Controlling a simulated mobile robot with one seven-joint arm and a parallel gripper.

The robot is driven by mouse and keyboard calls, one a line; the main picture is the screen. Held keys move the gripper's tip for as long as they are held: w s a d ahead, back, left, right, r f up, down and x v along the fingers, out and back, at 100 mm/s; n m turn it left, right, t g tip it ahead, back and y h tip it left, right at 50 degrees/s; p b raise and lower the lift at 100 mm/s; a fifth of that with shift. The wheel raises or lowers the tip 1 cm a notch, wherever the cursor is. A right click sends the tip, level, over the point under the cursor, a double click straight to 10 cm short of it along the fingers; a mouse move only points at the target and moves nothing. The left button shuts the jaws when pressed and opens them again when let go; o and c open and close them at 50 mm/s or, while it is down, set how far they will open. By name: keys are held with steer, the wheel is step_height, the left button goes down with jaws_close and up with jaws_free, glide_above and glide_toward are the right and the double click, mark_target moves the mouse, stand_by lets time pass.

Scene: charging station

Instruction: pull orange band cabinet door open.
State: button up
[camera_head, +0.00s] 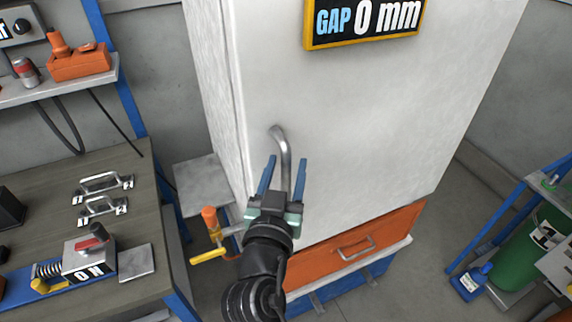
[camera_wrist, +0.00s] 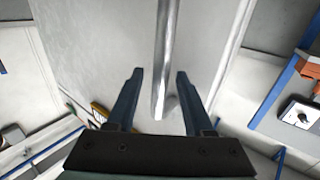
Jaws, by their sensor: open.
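The tall white cabinet's door (camera_head: 360,120) looks closed, and the sign (camera_head: 366,20) above reads "GAP 0 mm". An orange band (camera_head: 320,262) with its own small handle (camera_head: 356,249) runs below the white door. A curved metal bar handle (camera_head: 285,146) stands on the door's left part. My gripper (camera_head: 286,162) is open at this bar, one blue finger on each side of it. In the wrist view, the bar (camera_wrist: 166,55) runs down between the open fingertips (camera_wrist: 160,72). I cannot tell whether either finger touches it.
A workbench (camera_head: 145,185) with metal handles and a switch box (camera_head: 90,252) stands to the left. An orange and yellow valve (camera_head: 209,220) is close to my gripper's left. A blue rack (camera_head: 505,215) with a green cylinder stands right. Floor between cabinet and rack is clear.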

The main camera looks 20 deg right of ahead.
steer(key=shift+c, duration=0.3)
jaws_close()
stand_by(1.2)
